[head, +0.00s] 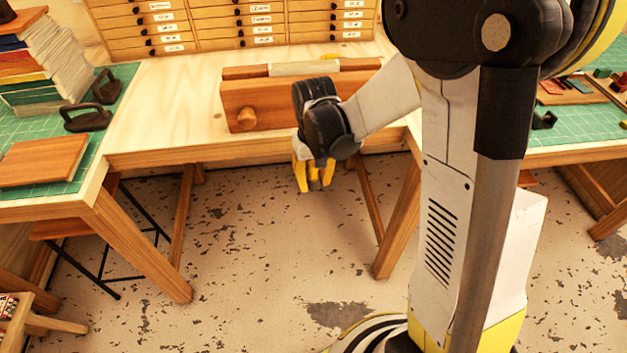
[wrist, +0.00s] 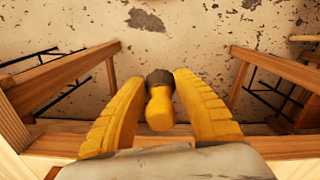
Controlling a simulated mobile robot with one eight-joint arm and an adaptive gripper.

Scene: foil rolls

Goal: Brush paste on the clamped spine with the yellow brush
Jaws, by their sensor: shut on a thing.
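My gripper (head: 314,172) hangs in front of the middle table's front edge, above the floor, with its fingers pointing down. It is shut on the yellow brush. In the wrist view the brush (wrist: 159,106) sits between the two yellow fingers, its yellow handle towards the camera and a dark part at the far end. The wooden press (head: 275,103) stands on the table behind my gripper, with a round wooden knob on its front. A pale spine (head: 304,69) is clamped along its top. My wrist hides part of the press's right side.
A small yellow thing (head: 333,57) lies behind the press, partly hidden. Labelled drawers (head: 230,25) stand at the back. On the left are stacked books (head: 45,65), dark handled weights (head: 88,118) and a wooden board (head: 43,160) on a green mat. The table left of the press is clear.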

